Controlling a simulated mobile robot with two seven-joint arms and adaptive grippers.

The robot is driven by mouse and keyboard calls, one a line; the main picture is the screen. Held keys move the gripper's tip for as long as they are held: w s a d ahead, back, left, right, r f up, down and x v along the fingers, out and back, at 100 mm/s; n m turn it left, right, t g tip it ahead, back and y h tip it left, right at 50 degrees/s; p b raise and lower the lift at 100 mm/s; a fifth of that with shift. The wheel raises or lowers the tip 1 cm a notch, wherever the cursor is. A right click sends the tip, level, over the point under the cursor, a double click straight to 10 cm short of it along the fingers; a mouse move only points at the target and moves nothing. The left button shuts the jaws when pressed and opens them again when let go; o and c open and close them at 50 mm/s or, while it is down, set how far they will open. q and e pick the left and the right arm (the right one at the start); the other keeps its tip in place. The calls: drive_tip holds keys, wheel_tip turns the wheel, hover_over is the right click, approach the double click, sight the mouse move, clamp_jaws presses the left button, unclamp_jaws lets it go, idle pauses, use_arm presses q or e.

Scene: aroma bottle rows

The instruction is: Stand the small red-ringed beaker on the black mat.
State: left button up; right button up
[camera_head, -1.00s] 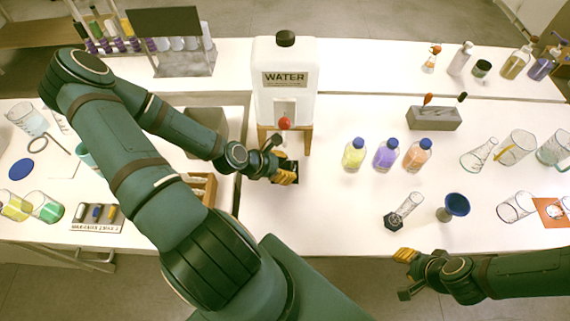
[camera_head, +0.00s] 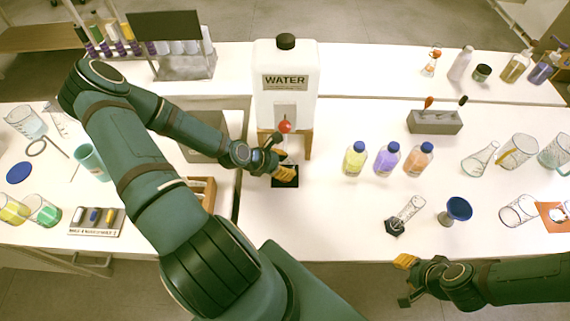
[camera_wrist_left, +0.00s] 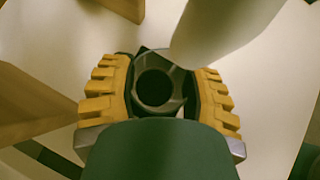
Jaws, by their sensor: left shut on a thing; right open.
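My left gripper (camera_head: 284,173) is at the black mat (camera_head: 287,183), in front of the water tank. It also shows in the left wrist view (camera_wrist_left: 163,95), with its ribbed yellow fingers closed on both sides of a small round vessel. I take this for the small beaker (camera_wrist_left: 157,88); it is seen from above as a greyish ring with a dark centre. Its red ring cannot be made out, and in the head view the fingers hide it. Whether its base touches the mat cannot be told. My right gripper (camera_head: 404,281) is open and empty off the table's front edge.
The white water tank (camera_head: 285,85) with a red tap knob (camera_head: 285,126) stands on a wooden stand just behind the left gripper. Yellow (camera_head: 355,160), purple (camera_head: 387,159) and orange (camera_head: 419,159) bottles stand to the right. The table in front of the mat is clear.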

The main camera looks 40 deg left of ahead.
use_arm(q)
drive_tip(key=o, duration=1.2)
drive_tip(key=shift+f, duration=0.1)
drive_tip(key=p+v, duration=0.3)
drive_tip(key=v, duration=0.9)
drive_tip(key=shift+p, duration=0.35)
